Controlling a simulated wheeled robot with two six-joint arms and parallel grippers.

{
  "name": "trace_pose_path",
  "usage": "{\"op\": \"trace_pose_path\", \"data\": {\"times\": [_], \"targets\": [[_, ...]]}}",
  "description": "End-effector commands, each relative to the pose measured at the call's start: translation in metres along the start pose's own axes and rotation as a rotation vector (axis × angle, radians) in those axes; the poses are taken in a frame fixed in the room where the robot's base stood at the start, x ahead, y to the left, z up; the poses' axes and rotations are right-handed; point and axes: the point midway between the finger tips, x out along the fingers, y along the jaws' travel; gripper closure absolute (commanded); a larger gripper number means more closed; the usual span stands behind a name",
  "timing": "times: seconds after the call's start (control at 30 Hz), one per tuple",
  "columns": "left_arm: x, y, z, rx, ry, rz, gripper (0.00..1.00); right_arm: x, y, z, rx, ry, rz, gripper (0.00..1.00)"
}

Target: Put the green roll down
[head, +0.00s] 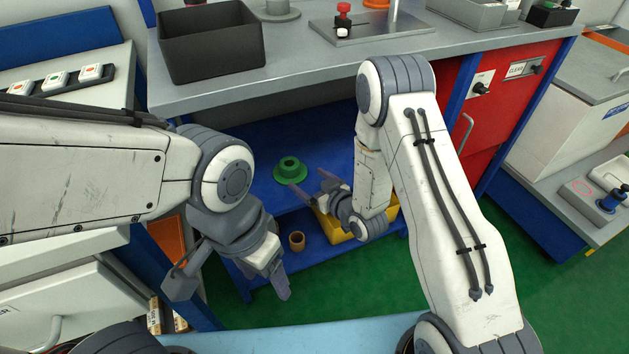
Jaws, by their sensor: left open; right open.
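The green roll (290,170), a flat round base with a narrower hollow hub, sits on the blue lower shelf (262,143) under the grey bench. It looks level on the shelf. My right gripper (307,181) is open, its fingers pointing toward the roll from the lower right. The fingertips are just beside the roll, which is not between them; whether they touch it I cannot tell. My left gripper (280,285) hangs lower, at the shelf's front edge, open, with nothing seen in it.
A small brown cup-like piece (297,241) and a yellow bin (334,228) stand low, near my grippers. The grey bench top (310,62) overhangs the shelf and carries a dark open bin (210,42). A red cabinet (507,105) stands at the right.

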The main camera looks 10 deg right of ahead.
Motion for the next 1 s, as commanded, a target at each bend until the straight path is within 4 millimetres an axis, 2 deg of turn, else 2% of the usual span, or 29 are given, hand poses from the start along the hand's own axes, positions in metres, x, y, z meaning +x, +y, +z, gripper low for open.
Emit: {"op": "trace_pose_path", "data": {"times": [0.1, 0.27, 0.43, 0.57, 0.67, 0.77, 0.87, 1.0], "targets": [[-0.003, 0.000, 0.000, 0.000, 0.000, 0.000, 0.34, -0.017, 0.001, 0.000, 0.000, -0.002, 0.002, 0.00], [-0.004, 0.000, 0.000, 0.000, 0.000, 0.000, 0.34, -0.025, -0.002, -0.003, -0.009, -0.016, -0.003, 0.00], [-0.004, 0.000, 0.000, 0.000, 0.000, 0.000, 0.34, -0.022, -0.019, -0.021, -0.063, -0.156, -0.019, 0.00], [-0.004, 0.000, 0.000, 0.000, 0.000, 0.000, 0.34, -0.036, -0.040, -0.039, -0.105, -0.340, -0.020, 0.00], [-0.004, 0.000, 0.000, 0.000, 0.000, 0.000, 0.34, -0.061, -0.058, -0.050, -0.116, -0.484, -0.017, 0.00], [-0.004, 0.000, 0.000, 0.000, 0.000, 0.000, 0.34, -0.097, -0.078, -0.060, -0.114, -0.626, -0.018, 0.00], [-0.004, 0.000, 0.000, 0.000, 0.000, 0.000, 0.34, -0.142, -0.099, -0.069, -0.101, -0.766, -0.028, 0.00], [-0.004, 0.000, 0.000, 0.000, 0.000, 0.000, 0.34, -0.215, -0.129, -0.075, -0.078, -0.955, -0.065, 0.00]]}}
